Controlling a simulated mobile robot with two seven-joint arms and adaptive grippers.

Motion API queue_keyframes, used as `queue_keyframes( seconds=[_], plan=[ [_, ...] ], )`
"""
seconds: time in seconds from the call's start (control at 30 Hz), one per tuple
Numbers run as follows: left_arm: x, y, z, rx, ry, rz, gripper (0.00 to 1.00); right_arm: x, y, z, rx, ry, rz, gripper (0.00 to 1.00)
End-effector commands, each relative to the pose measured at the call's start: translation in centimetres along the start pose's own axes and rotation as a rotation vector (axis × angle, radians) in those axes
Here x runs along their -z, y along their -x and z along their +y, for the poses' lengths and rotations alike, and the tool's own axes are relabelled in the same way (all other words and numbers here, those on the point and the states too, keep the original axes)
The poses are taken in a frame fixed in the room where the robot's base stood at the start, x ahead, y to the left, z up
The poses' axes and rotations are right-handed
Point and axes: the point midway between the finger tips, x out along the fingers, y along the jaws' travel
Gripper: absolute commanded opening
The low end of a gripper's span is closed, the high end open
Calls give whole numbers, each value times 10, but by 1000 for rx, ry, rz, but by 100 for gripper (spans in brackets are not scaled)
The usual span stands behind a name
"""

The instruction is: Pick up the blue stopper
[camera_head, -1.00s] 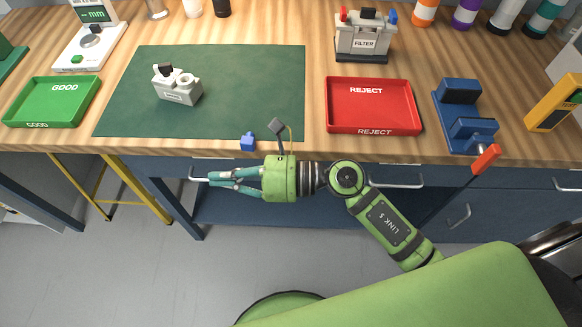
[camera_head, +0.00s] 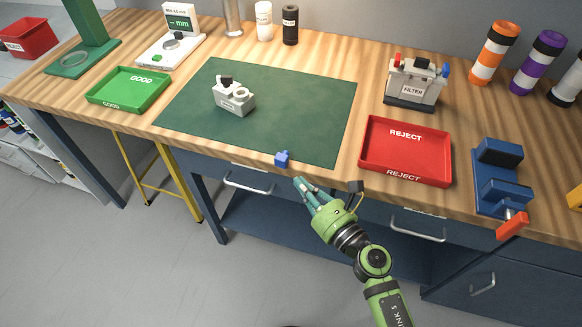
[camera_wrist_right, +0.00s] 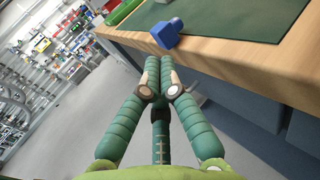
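The blue stopper (camera_head: 282,159) is a small blue block with a knob. It sits on the wooden bench top near the front edge, just in front of the green mat. It also shows in the right wrist view (camera_wrist_right: 166,33), beyond and slightly right of the fingertips. My right gripper (camera_head: 305,184) is just off the bench's front edge, to the lower right of the stopper and apart from it. Its teal fingers point toward the bench and converge, with nothing seen between them (camera_wrist_right: 160,80); how far apart the tips are is unclear. My left gripper is out of view.
A white-grey part (camera_head: 236,99) stands on the green mat (camera_head: 300,125). A green GOOD tray (camera_head: 128,104) is left, a red REJECT tray (camera_head: 408,175) right.

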Motion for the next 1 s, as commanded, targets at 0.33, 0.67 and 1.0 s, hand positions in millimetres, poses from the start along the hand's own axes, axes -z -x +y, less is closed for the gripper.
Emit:
queue_keyframes(
  seconds=[0.33, 0.67, 1.0],
  plan=[
    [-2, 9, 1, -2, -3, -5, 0, 0, -45, 1, -2, -1, -1, 0],
    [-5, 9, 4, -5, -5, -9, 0, 1, -48, 1, -2, 0, 1, 0],
    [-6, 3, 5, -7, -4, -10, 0, 1, -72, 0, -3, 2, 0, 0]
  ],
)
